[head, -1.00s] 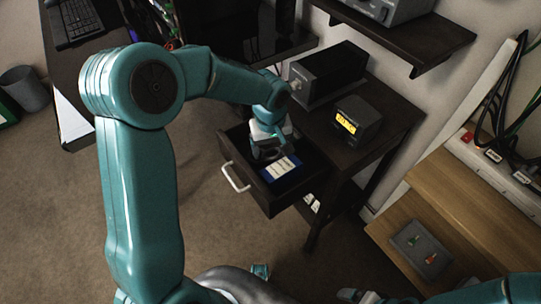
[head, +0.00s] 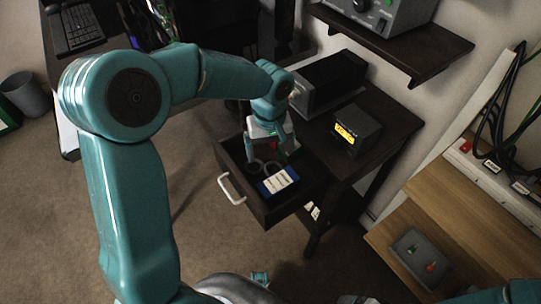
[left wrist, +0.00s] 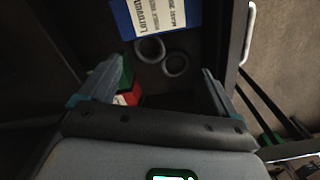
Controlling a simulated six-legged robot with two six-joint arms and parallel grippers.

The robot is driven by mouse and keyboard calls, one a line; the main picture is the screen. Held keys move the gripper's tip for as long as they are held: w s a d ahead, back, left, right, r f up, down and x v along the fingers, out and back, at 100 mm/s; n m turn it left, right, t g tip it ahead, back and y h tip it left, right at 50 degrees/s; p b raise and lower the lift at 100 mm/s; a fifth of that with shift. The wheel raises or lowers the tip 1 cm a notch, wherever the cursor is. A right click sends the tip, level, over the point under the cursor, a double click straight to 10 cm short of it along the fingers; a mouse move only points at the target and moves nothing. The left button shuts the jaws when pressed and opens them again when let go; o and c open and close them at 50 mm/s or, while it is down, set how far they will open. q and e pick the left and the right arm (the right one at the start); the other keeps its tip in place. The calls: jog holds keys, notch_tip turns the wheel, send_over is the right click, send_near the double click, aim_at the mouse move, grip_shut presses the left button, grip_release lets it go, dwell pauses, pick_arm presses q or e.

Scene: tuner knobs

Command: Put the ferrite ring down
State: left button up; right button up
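Two grey ferrite rings lie side by side in the open drawer (head: 287,207). One ring (left wrist: 150,49) is nearer the blue box, and the other ring (left wrist: 175,64) is to its lower right; I cannot tell which the task means. They also show small in the head view, as a left ring (head: 255,166) and a right ring (head: 273,167). My left gripper (head: 270,157) is over the drawer with its fingers spread; in the left wrist view the gripper (left wrist: 160,78) has nothing between its fingertips. My right arm (head: 520,290) enters at the lower right; its gripper is not clearly seen.
A blue box with a white label (head: 280,181) lies in the drawer beside the rings. A red and green object (left wrist: 128,88) is near the left finger. A lit meter (head: 356,129) and a black case (head: 330,82) stand on the desk. A grey tray (head: 421,257) holds small parts.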

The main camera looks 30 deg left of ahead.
pick_arm(q)
notch_tip(320, 180, up, 5)
jog(key=shift+w+f+p, duration=0.15)
jog(key=shift+f+p, duration=0.05)
jog(key=shift+p, duration=0.15)
